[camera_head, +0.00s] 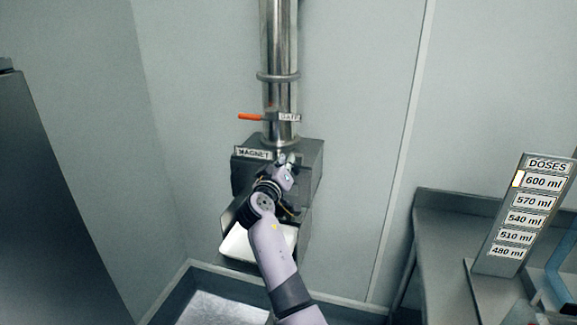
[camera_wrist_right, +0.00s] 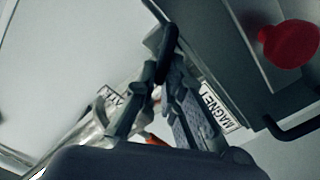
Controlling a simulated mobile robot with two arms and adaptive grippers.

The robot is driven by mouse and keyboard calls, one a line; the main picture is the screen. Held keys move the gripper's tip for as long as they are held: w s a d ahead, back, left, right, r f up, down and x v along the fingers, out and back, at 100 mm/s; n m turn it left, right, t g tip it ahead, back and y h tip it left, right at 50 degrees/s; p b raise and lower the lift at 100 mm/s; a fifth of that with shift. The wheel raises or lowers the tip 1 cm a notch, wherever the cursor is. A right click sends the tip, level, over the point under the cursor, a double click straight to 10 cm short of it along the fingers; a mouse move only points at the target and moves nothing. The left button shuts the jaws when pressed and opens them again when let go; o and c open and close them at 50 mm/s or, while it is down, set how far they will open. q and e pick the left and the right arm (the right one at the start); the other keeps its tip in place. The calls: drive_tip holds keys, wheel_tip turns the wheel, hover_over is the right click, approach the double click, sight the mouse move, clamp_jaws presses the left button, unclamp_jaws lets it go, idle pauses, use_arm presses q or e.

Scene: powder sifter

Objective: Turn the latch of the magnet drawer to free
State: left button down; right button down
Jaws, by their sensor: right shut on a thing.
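The magnet housing (camera_head: 306,160) is a grey metal box under the steel pipe, with a MAGNET label (camera_head: 252,153) on it. The label also shows in the right wrist view (camera_wrist_right: 220,106). My right gripper (camera_head: 288,162) is at the front of the housing and hides part of it. In the right wrist view its fingers (camera_wrist_right: 164,84) are shut on a dark, narrow latch lever (camera_wrist_right: 166,50). The latch's pivot and exact turn angle are hard to tell. A red knob (camera_wrist_right: 290,43) and a black bar handle (camera_wrist_right: 292,128) show beside the label. My left gripper is out of view.
The steel pipe (camera_head: 279,45) rises above, with an orange gate handle (camera_head: 250,117). A white tray surface (camera_head: 238,244) lies below the housing. A DOSES board (camera_head: 524,215) stands on the right bench (camera_head: 440,250). A dark cabinet (camera_head: 45,200) is at left.

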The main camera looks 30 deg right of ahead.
drive_tip(key=shift+w+a+f+n+p, duration=0.15)
drive_tip(key=shift+f+n+p, duration=0.15)
drive_tip(key=shift+n, duration=1.55)
drive_tip(key=shift+w+a+f+n+p, duration=0.1)
drive_tip(key=shift+f+n+p, duration=0.25)
drive_tip(key=shift+n, duration=1.45)
drive_tip(key=shift+w+a+f+n+p, duration=0.15)
drive_tip(key=shift+n+p, duration=0.3)
drive_tip(key=shift+n, duration=1.4)
drive_tip(key=shift+f, duration=0.1)
drive_tip(key=c, duration=1.7)
unclamp_jaws()
drive_tip(key=v, duration=1.2)
